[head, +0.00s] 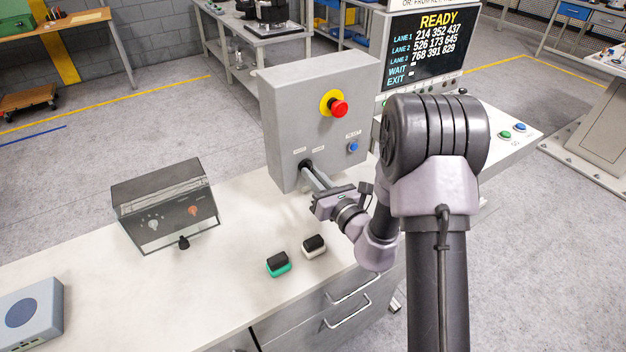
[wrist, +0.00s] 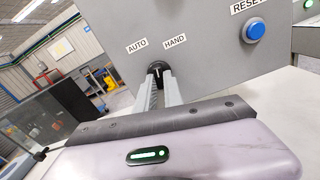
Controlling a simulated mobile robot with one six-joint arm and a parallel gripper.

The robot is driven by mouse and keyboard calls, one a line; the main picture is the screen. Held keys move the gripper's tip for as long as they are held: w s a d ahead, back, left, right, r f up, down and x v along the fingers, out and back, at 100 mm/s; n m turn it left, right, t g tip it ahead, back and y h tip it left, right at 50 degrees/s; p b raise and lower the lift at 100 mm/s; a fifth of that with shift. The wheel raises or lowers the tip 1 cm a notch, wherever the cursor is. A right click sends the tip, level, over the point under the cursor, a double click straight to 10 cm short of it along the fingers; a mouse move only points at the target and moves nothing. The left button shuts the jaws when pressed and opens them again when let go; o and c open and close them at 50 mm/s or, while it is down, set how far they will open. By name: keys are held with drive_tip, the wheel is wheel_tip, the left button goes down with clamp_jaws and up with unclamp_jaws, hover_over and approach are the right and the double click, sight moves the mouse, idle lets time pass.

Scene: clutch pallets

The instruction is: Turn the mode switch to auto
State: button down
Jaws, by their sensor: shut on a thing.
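The mode switch (wrist: 156,68) is a small black knob low on the front of a grey control box (head: 281,95). The labels AUTO (wrist: 137,45) and HAND (wrist: 175,41) sit above it, AUTO to the left and HAND to the right. My gripper (wrist: 161,84) is shut on the knob, with its grey fingers on either side of it. In the head view my gripper (head: 309,171) reaches the lower left of the box face, and the fingertips hide most of the knob. Which label the knob points at is hard to tell.
A red emergency button (head: 339,108) on a yellow ring and a blue RESET button (wrist: 256,30) are on the same face. A grey instrument box (head: 165,205) and two small stamp-like blocks, one green (head: 278,268) and one white (head: 314,251), stand on the bench.

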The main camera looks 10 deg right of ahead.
drive_tip(key=shift+n+b, duration=0.55)
drive_tip(key=shift+n, duration=0.45)
drive_tip(key=c, duration=1.5)
unclamp_jaws()
drive_tip(key=shift+o, duration=0.2)
drive_tip(key=p+v, duration=0.8)
drive_tip(key=v, duration=0.9)
drive_tip(key=shift+s, duration=0.15)
